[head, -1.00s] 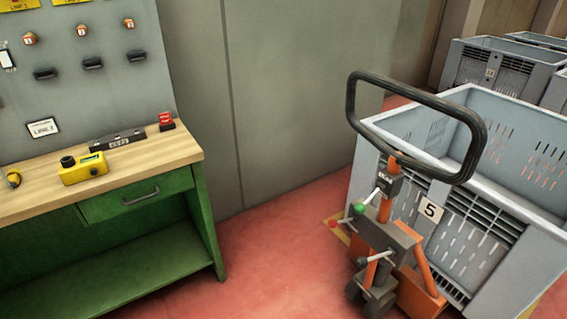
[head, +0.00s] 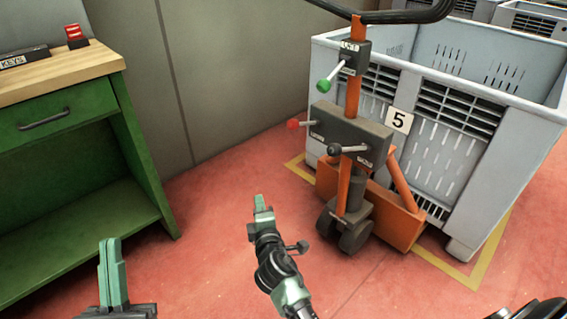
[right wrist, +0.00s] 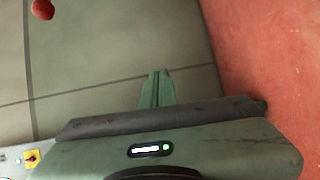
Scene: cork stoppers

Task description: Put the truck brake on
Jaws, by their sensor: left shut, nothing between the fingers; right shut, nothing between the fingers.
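An orange hand truck (head: 355,85) stands at the right of the head view, in front of a grey crate. A lever with a green knob (head: 324,86) sticks out left from its upper block, labelled LIFT. The lower grey block has a red-knobbed lever (head: 294,124) on its left and a black-knobbed lever (head: 335,149) in front; their small labels are unreadable. My right gripper (head: 262,203) is shut and empty, below and left of the red knob, apart from it. A red knob (right wrist: 43,9) also shows at the right wrist view's top left. My left gripper (head: 109,245) is shut and empty at lower left.
The grey crate (head: 475,125) marked 5 stands behind the truck, inside a yellow floor line. A green workbench (head: 60,110) with a wooden top is at the left. Red floor (head: 215,190) between bench and truck is clear.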

